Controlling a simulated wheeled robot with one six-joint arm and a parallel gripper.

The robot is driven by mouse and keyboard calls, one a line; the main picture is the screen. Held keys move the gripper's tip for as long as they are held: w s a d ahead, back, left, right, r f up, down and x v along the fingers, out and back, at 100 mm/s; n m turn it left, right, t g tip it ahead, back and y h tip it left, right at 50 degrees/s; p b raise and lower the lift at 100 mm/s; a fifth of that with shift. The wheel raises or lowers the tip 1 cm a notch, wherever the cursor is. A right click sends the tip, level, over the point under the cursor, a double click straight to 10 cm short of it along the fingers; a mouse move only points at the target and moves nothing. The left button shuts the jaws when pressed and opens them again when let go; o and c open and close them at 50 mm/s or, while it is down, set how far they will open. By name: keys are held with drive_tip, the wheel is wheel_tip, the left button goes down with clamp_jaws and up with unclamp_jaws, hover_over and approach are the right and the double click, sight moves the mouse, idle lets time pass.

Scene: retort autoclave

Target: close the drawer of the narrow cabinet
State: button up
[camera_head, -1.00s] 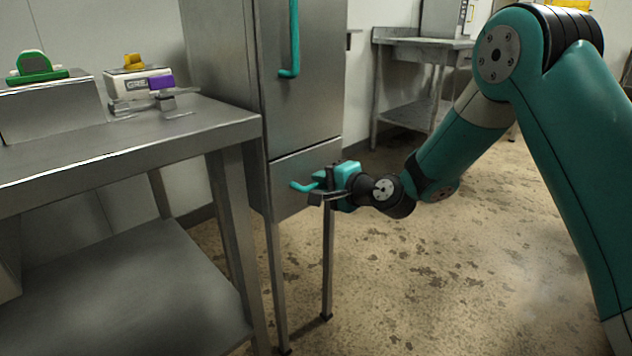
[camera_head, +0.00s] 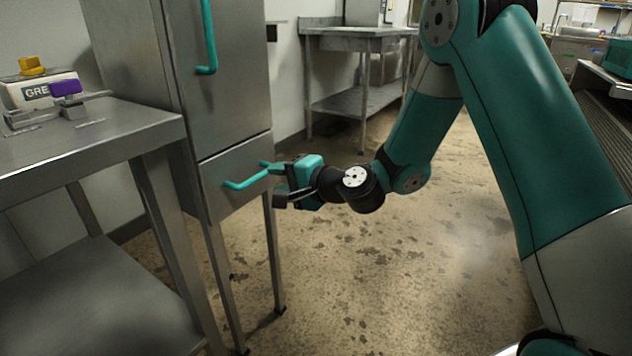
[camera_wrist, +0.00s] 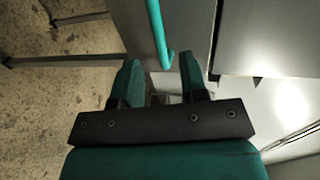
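The narrow cabinet (camera_head: 232,85) is a tall steel unit on thin legs, with a door above and a drawer (camera_head: 235,200) below. The drawer front looks about flush with the door; any small gap is hard to judge. The drawer's teal bar handle (camera_head: 245,182) runs across its front and also shows in the wrist view (camera_wrist: 158,35). My gripper (camera_head: 278,180) is at the handle's right end. In the wrist view its two fingers (camera_wrist: 158,78) are apart, with the handle's end just ahead, between the fingertip lines. Nothing is held; contact with the handle cannot be told.
A steel table (camera_head: 90,150) with a lower shelf stands left of the cabinet and carries a small device with yellow and purple parts (camera_head: 45,90). Another steel table (camera_head: 355,40) stands at the back. The floor (camera_head: 400,290) right of the cabinet is clear.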

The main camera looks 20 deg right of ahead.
drive_tip(key=v, duration=1)
drive_tip(key=shift+b, duration=0.3)
drive_tip(key=s+a+r+n+g+y, duration=0.2)
drive_tip(key=s+a+r+n+g, duration=0.1)
drive_tip(key=s+a+n+g, duration=0.65)
drive_tip(key=s+d+r+n+g+h+p, duration=0.15)
drive_tip(key=s+n+h, duration=0.25)
drive_tip(key=s, duration=0.4)
drive_tip(key=s+d+r+n+g+h+p, duration=0.1)
drive_tip(key=s+r+n+g+h, duration=0.15)
drive_tip(key=s+n, duration=0.35)
wheel_tip(320, 180, up, 36)
drive_tip(key=s+m+p, duration=0.1)
drive_tip(key=p, duration=3.6)
drive_tip(key=shift+t, duration=0.35)
